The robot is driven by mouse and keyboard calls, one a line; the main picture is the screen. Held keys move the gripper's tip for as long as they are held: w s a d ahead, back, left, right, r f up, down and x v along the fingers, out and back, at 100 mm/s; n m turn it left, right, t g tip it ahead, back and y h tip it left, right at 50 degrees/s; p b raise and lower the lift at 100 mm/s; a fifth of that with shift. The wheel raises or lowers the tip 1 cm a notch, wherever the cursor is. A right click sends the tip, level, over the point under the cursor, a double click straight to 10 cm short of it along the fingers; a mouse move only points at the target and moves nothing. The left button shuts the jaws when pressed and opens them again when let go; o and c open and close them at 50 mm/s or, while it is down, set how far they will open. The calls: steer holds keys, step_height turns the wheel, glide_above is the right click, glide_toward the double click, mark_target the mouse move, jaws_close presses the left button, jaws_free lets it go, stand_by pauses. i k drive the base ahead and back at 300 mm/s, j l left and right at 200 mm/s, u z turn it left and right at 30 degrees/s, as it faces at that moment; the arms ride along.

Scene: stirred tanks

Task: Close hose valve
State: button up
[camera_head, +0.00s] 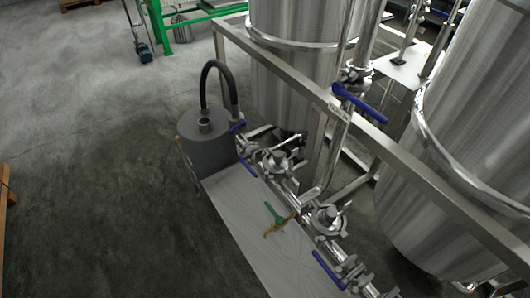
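A black hose (222,72) arches up out of a dark grey round vessel (208,150) and comes down at its right side, near the steel pipework. A blue lever handle (237,127) sits close to the hose's right end. I cannot tell for sure that this lever is the hose valve, or whether it is open or closed. Further blue levers show on the pipes, one high at the frame (358,101) and one low in front (328,270). A green-handled brass-coloured fitting (272,216) shows at the flat panel's right edge. My gripper is not in view.
Large steel tanks (295,85) stand behind a square steel frame rail (265,58). Open concrete floor (90,150) stretches to the left.

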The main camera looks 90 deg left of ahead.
mark_target(249, 168)
steer(key=u, duration=3)
